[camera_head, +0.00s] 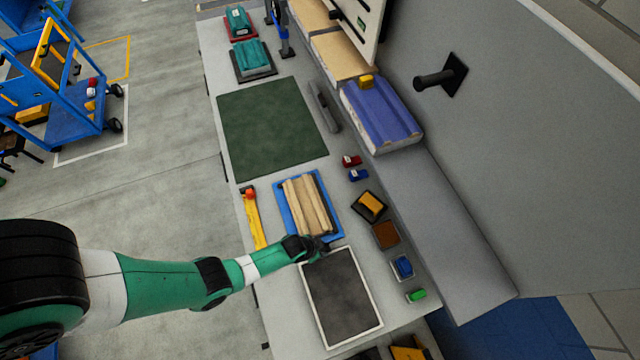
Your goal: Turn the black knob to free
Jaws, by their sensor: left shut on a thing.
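My left gripper (322,248) reaches in from the left at the end of a green arm. It is low over the workbench (225,100), between the blue tray (287,214) and the dark panel with a pale rim (341,299). It is shut on a small dark thing, which looks like the black knob. The gripper hides most of it, and its pointing direction cannot be told. My right gripper is not in view.
Wooden strips (307,206) lie on the blue tray. A yellow tool with a red end (254,222) lies left of it. Small coloured blocks and pads, such as a brown pad (385,235), line the right. A black peg (434,79) juts from the grey wall. The green mat (270,130) is clear.

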